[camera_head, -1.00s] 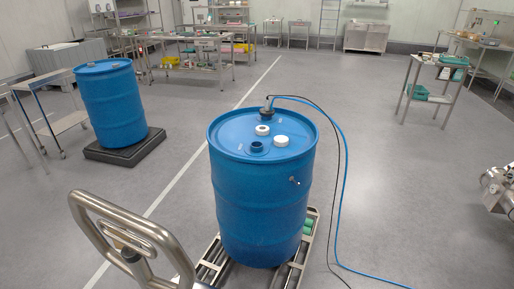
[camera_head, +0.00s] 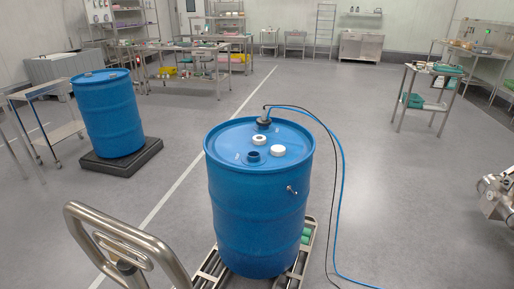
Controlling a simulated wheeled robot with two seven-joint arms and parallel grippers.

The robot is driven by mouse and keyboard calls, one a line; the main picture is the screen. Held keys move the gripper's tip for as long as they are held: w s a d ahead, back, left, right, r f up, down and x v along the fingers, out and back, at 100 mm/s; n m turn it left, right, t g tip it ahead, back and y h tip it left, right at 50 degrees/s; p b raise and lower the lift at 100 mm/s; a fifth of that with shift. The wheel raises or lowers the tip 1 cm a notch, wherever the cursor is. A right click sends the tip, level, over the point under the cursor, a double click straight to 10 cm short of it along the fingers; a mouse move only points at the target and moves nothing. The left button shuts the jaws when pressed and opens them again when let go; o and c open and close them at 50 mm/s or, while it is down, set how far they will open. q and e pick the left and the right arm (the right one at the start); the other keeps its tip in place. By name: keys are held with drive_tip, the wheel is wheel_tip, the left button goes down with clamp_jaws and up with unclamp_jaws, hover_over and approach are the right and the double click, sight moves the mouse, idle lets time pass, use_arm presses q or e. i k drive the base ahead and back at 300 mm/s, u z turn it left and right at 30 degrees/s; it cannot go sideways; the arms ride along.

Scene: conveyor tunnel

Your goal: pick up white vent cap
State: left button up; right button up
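A blue drum (camera_head: 258,215) stands upright in the middle of the head view. On its lid are two small white round parts: one with a dark centre (camera_head: 259,140) and a plain white cap (camera_head: 278,151) to its right. I cannot tell for certain which is the vent cap. A blue open-looking neck (camera_head: 253,157) sits near the lid's front. A metallic part that appears to be my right gripper (camera_head: 497,192) is at the right edge, cut off and well apart from the drum; its fingers are unclear. My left gripper is not in view.
The drum stands on a low metal cart (camera_head: 213,271) with a looped steel handle (camera_head: 125,250) at front left. A blue hose (camera_head: 343,190) and a black cable run from the lid to the floor. A second blue drum (camera_head: 108,115) stands back left.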

sight(259, 139)
drive_tip(key=u, duration=3.1)
drive_tip(key=i, duration=3)
drive_tip(key=z, duration=3.4)
drive_tip(key=i, duration=2.25)
drive_tip(key=z, duration=0.05)
